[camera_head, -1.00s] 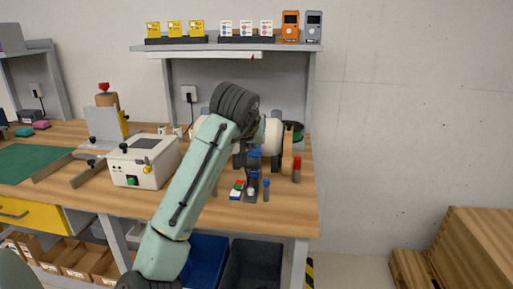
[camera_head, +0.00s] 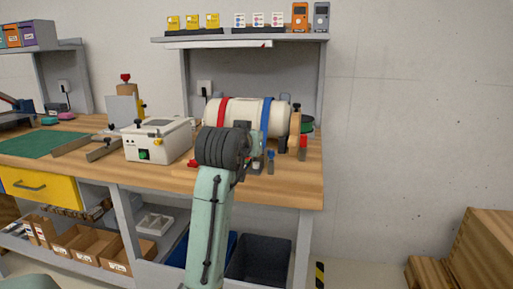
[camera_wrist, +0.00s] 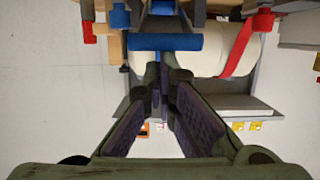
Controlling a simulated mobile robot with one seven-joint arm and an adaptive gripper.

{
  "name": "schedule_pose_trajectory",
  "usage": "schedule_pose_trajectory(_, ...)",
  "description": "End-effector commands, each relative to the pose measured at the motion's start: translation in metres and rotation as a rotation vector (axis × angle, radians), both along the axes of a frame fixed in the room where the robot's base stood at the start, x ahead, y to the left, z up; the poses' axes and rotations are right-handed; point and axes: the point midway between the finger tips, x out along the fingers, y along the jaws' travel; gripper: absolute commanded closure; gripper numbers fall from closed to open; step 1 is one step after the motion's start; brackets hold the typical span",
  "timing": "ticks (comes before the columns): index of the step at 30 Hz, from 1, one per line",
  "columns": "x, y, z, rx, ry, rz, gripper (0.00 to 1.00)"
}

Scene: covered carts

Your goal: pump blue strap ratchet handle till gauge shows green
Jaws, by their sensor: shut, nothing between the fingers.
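A cream cylinder (camera_head: 240,113) lies on the bench with a red strap (camera_head: 222,111) at left and a blue strap (camera_head: 266,118) at right. In the wrist view, a blue bar (camera_wrist: 166,42), seemingly the ratchet handle, lies crosswise just beyond my fingertips. The red strap (camera_wrist: 239,50) shows to its right there. My gripper (camera_wrist: 161,76) is shut and empty, its fingers pointing at the blue bar; I cannot tell whether they touch it. In the head view my arm hides most of the ratchet. I cannot make out a gauge reading.
A white box with a green button (camera_head: 157,140) stands on the bench left of the cylinder. A red-topped post (camera_head: 303,142) stands at right. A shelf (camera_head: 240,40) with cards and meters hangs above. Dark bins (camera_head: 258,260) sit under the bench.

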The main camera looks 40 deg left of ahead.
Motion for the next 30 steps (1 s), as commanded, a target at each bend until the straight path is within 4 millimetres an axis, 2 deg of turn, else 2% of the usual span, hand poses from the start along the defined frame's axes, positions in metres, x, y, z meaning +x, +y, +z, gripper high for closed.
schedule_pose_trajectory(1, -0.002, -0.003, -0.021, 0.018, -0.039, -0.003, 1.00)
schedule_pose_trajectory(10, -0.014, -0.010, -0.043, 0.137, -0.229, -0.001, 1.00)
schedule_pose_trajectory(21, -0.018, -0.013, -0.054, 0.148, -0.242, -0.002, 1.00)
schedule_pose_trajectory(30, -0.019, -0.012, -0.056, 0.147, -0.241, -0.001, 1.00)
